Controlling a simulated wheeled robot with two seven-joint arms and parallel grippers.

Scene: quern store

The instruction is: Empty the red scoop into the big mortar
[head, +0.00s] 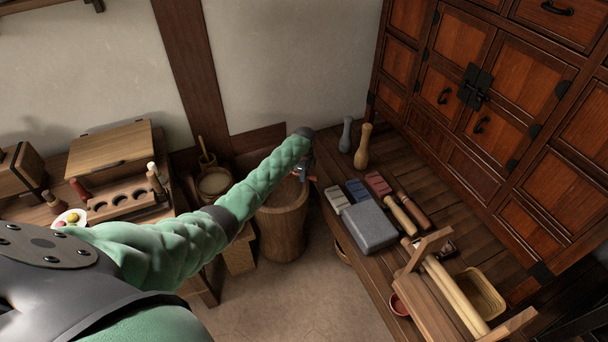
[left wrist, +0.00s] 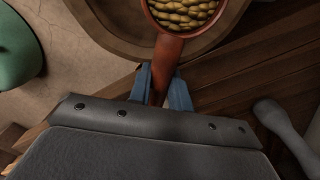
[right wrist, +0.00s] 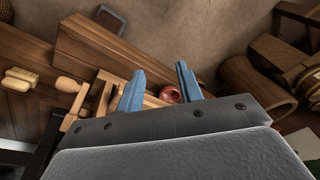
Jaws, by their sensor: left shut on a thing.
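The red scoop (left wrist: 166,55) shows in the left wrist view with its bowl full of yellowish-brown, pod-like pieces. My left gripper (left wrist: 165,78) is shut on its handle. The scoop's bowl lies over the wooden rim of the big mortar (left wrist: 110,30); its far end is cut off by the picture edge. In the head view the big mortar (head: 283,228) stands on the floor beside the bench, and my left gripper (head: 303,172) is at its top right. My left arm hides part of the mortar's mouth. My right gripper (right wrist: 160,85) is open and empty in the right wrist view.
The bench (head: 345,175) at the right holds a grey pestle (head: 346,135), a wooden pestle (head: 363,147), a grey block (head: 368,228), a wooden rack (head: 425,262) and a red bowl (head: 399,305). A bucket (head: 213,183) stands left of the mortar. The floor in front is clear.

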